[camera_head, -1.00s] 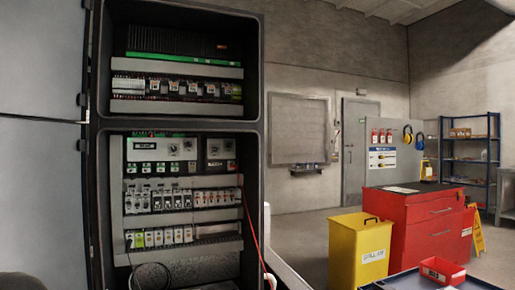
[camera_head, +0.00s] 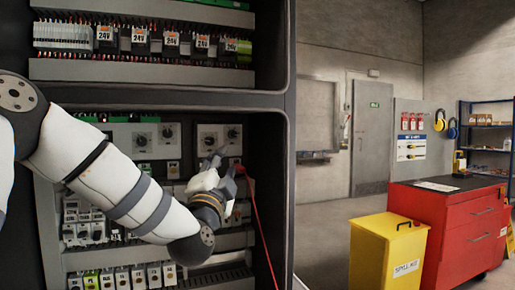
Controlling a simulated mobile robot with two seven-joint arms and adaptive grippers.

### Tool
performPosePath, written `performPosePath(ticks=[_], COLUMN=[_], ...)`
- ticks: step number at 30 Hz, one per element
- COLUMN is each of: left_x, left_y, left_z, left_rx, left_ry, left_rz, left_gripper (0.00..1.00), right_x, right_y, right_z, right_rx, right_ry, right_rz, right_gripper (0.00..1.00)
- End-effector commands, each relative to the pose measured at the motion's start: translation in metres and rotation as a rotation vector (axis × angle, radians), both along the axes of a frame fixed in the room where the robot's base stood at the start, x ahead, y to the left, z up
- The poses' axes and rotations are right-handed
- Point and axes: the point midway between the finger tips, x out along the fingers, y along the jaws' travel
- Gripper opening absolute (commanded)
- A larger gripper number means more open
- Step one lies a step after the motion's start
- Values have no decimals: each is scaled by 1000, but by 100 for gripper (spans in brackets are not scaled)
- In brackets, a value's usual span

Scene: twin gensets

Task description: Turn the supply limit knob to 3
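An open control cabinet (camera_head: 290,150) fills the left half. Its lower bay holds a panel with several dark round knobs: two on the left plate (camera_head: 141,139) and two on the right plate (camera_head: 209,140). The labels are too small to read, so I cannot tell which is the supply limit knob. My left arm reaches across the lower bay from the left. My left gripper (camera_head: 229,163) is just below the right-hand knobs, its fingers apart with nothing seen between them. I cannot tell whether it touches the panel. My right gripper is out of view.
Rows of breakers (camera_head: 122,279) run below the panel, partly behind my arm. A red cable (camera_head: 260,225) hangs right of my gripper. A yellow bin (camera_head: 385,255) and a red tool cabinet (camera_head: 450,225) stand to the right. Open floor lies between cabinet and bin.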

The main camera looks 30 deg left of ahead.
Motion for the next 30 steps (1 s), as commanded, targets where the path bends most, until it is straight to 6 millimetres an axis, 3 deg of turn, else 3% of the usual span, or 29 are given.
performPosePath(ticks=[5, 12, 18, 30], left_x=[9, 61, 92, 101], left_y=[8, 30, 42, 45], left_z=[12, 35, 50, 54], left_rx=[11, 10, 12, 11], left_ry=[-15, -14, -13, -11], left_rz=[15, 17, 14, 12], left_gripper=[37, 37, 37, 35], right_x=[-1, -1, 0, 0], right_y=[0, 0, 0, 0], right_z=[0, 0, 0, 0], right_rx=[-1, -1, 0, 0], right_ry=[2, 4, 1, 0], right_rz=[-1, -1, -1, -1], right_gripper=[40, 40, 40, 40])
